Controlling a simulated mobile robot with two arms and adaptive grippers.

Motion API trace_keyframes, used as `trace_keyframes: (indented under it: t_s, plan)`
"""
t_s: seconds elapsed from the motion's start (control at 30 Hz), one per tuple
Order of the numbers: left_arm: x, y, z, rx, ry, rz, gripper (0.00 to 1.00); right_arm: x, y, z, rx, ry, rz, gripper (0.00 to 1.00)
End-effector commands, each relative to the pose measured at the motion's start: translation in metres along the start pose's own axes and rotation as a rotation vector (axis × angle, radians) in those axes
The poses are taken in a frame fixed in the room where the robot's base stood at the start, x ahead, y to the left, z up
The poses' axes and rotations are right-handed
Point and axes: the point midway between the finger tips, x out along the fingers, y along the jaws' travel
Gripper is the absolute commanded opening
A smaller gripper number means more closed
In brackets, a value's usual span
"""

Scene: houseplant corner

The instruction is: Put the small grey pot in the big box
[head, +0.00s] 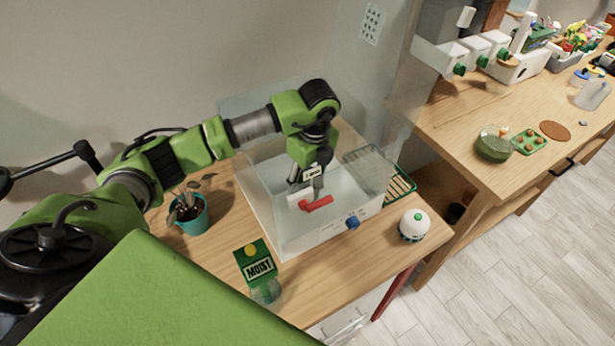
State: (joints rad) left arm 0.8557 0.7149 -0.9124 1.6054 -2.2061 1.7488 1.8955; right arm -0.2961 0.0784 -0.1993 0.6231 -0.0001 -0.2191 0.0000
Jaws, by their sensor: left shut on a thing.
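My left gripper (306,188) points down inside a large clear-walled box with a white base (318,235) on the wooden table. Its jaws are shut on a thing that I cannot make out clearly. A red item (318,203) and a small white piece show right at the fingertips, in front of the white interior. I cannot tell whether they are held or lie in the box. I cannot pick out the small grey pot; the fingers may hide it. My right gripper is not in view.
A teal pot with a plant (190,215) stands left of the box. A green "MOIST" card (255,262) and a clear glass (266,291) are in front. A white round item with a green top (413,226) stands at right, near the table edge. A longer bench (510,110) is beyond.

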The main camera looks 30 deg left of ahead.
Motion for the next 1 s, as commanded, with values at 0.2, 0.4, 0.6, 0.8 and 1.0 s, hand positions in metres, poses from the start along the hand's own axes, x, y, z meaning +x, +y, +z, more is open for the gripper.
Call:
trace_keyframes:
  t_s: [0.2,0.4,0.6,0.8,1.0]
  plan:
    - [0.002,0.000,0.000,0.000,0.000,0.000,0.69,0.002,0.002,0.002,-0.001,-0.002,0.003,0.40]
    - [0.002,0.000,0.000,0.000,0.000,0.000,0.70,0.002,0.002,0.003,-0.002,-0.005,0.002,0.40]
    - [-0.002,0.000,0.000,0.000,0.000,0.000,0.70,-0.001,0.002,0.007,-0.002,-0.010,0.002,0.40]
    - [-0.025,-0.001,0.001,0.002,-0.002,-0.006,0.70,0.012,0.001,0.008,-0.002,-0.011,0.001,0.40]
    - [-0.071,-0.002,0.000,0.001,-0.002,-0.007,0.70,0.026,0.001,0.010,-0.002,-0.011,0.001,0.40]
